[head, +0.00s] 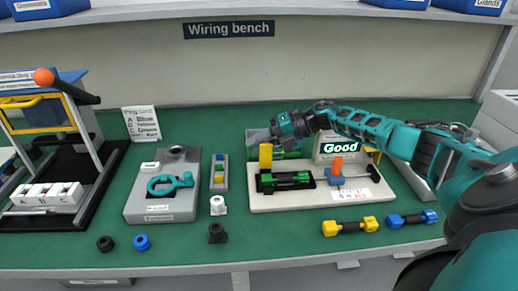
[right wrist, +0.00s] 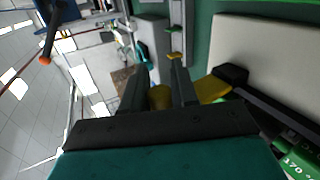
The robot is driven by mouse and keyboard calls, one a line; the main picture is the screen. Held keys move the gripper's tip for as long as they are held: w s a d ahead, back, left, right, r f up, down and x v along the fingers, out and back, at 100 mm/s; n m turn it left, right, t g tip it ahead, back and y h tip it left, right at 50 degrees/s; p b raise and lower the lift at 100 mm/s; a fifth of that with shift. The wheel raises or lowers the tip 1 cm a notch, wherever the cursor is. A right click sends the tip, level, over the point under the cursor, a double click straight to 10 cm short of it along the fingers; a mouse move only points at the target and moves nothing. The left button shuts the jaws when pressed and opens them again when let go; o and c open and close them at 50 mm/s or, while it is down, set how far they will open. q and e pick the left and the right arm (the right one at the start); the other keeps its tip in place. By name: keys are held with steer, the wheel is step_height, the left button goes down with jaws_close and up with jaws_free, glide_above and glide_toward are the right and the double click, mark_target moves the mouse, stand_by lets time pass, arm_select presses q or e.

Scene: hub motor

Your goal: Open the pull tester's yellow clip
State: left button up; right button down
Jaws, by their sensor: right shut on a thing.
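The pull tester (head: 262,202) is a white base plate on the right half of the bench. Its yellow clip (head: 265,157) stands upright at the left end of a black cradle that holds a green and black piece (head: 290,178). An orange clip (head: 337,164) on a blue block stands at its right. My right gripper (head: 262,138) is at the top of the yellow clip. In the right wrist view its fingers (right wrist: 160,92) are shut on the yellow clip (right wrist: 214,88), which is partly hidden by them. My left gripper is not in view.
A display (head: 338,148) reading "Good" stands behind the plate, under my right forearm. A grey fixture with a teal handle (head: 170,183) is at left. Yellow (head: 350,226) and blue (head: 412,218) connectors lie in front.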

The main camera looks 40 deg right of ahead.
steer(key=shift+w+d+f+m+g, duration=0.1)
steer(key=shift+w+d+m+g, duration=0.05)
steer(key=shift+w+m+g, duration=0.2)
stand_by(0.4)
steer(key=c, duration=0.9)
jaws_free()
steer(key=shift+c, duration=0.2)
steer(key=b+v, duration=0.1)
steer(key=v, duration=1.2)
steer(key=shift+f, duration=0.2)
steer(key=shift+s, duration=0.1)
